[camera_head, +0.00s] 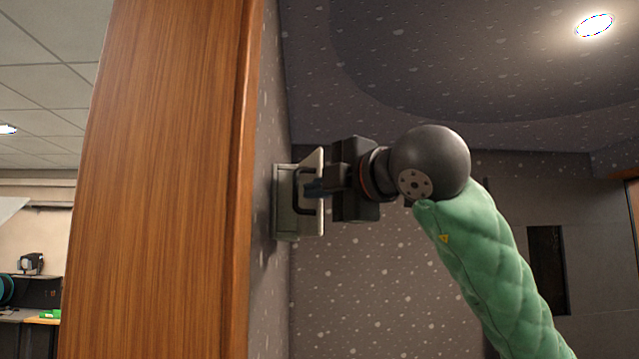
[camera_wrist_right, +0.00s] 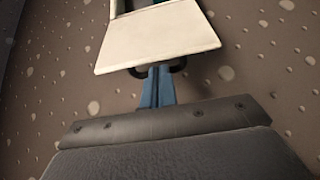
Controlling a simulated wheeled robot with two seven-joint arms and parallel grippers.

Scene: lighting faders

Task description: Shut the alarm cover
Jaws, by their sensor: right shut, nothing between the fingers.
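The alarm box (camera_head: 284,215) is a small pale grey-green case on the speckled wall. Its pale cover (camera_head: 313,225) stands out from the case at an angle, so it looks partly open. The cover also shows in the wrist view as a cream panel (camera_wrist_right: 155,40), with part of the case behind its top edge. A dark loop handle (camera_head: 300,208) is on the cover. My right gripper (camera_head: 312,188) is shut and empty. Its blue fingers (camera_wrist_right: 157,86) are at the handle and cover's lower edge in the wrist view; whether they touch is unclear. My left gripper is not in view.
A tall wooden panel edge (camera_head: 165,180) stands left of the alarm box and close to it. The speckled wall (camera_head: 350,290) continues behind. A dark upright panel (camera_head: 546,270) is at the right. The space below the box looks clear.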

